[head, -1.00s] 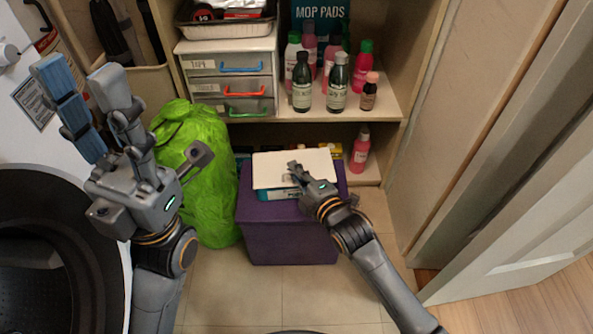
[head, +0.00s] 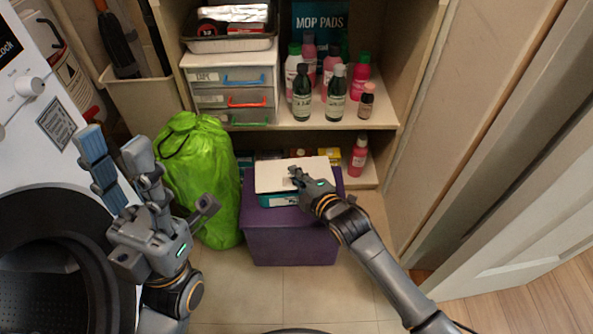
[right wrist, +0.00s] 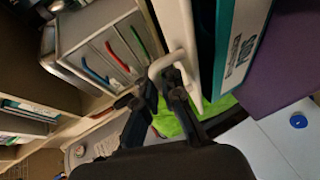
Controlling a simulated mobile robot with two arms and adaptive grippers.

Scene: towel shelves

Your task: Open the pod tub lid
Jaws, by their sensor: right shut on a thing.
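The pod tub (head: 277,200) has teal sides and stands on top of a purple bin (head: 290,240). Its white lid (head: 280,176) also shows in the right wrist view (right wrist: 187,30), close against the teal wall of the tub (right wrist: 240,45); a dark strip shows between them. The lid has a white loop handle (right wrist: 160,66). My right gripper (head: 297,173) is shut on this handle; its dark fingers (right wrist: 160,85) meet at it. My left gripper (head: 112,143) is open and empty, raised in front of the washer, away from the tub.
A green bag (head: 195,180) stands left of the purple bin. Shelves behind hold a drawer unit (head: 235,85) and several bottles (head: 335,95). A pink bottle (head: 359,152) stands on the low shelf at right. The tiled floor in front is clear.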

